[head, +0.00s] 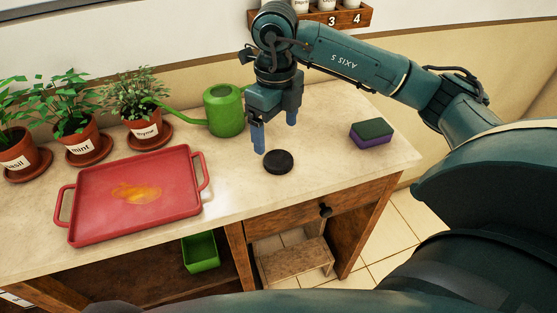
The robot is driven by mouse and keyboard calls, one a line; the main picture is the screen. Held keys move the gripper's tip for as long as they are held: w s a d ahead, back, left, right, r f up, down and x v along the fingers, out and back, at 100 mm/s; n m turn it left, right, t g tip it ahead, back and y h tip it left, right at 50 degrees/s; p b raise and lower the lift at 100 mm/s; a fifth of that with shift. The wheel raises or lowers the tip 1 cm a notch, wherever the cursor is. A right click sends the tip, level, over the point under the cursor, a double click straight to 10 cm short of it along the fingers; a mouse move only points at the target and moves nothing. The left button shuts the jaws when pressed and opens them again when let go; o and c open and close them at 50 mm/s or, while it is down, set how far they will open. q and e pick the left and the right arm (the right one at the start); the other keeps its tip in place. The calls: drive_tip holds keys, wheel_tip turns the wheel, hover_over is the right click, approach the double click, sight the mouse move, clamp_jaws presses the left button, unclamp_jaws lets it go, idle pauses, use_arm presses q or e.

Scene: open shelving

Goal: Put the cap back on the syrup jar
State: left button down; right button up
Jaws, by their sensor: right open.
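A round black cap (278,163) lies on the counter, near its front edge. My right gripper (275,137) points down just behind and above the cap. Its two blue fingers are apart, with nothing visible between them, and the left fingertip appears close to the cap's upper left side. I cannot tell whether it touches. I see no jar that I can identify as the syrup jar. My left gripper is not in view.
A red tray (85,228) with an orange-yellow puddle (137,193) is at left. Behind it stand several potted herbs (82,139) and a green watering can (224,112). A sponge (372,133) lies at right. A numbered rack (345,18) hangs behind. Counter between cap and sponge is clear.

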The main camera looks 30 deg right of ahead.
sight(279, 160)
drive_tip(key=shift+f, duration=1.3)
drive_tip(key=shift+d+f+p, duration=0.2)
drive_tip(key=shift+f, duration=1.15)
drive_tip(key=shift+d+f+p, duration=0.15)
drive_tip(key=shift+f, duration=1.15)
drive_tip(key=c, duration=1)
